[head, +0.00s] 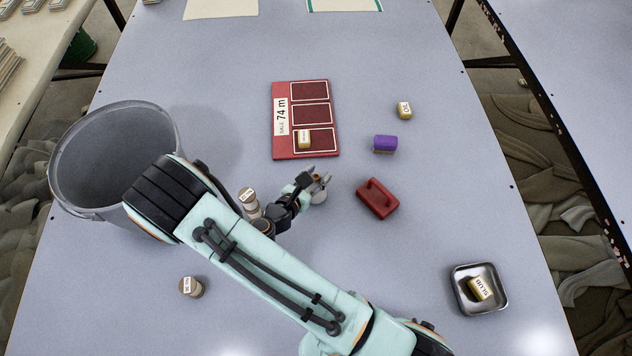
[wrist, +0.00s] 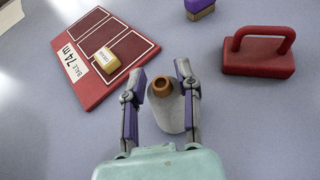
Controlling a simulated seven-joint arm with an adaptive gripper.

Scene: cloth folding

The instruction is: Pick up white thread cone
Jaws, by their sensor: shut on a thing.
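The white thread cone (wrist: 169,112) stands upright between the two fingers of my gripper (wrist: 162,100) in the wrist view. Its brown tip points up towards the wrist camera. My gripper is shut on the cone, with a finger on each side of it. In the head view my gripper (head: 316,181) is over the middle of the table, and the cone (head: 318,196) shows at the fingertips, partly hidden by them. I cannot tell whether the cone's base touches the table.
A red board (head: 284,147) bearing a yellow block (head: 304,139) lies beyond my gripper. A red handled block (head: 377,198) and a purple block (head: 385,144) are to the right. A metal tray (head: 501,304) is at front right, a grey bin (head: 75,160) at left.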

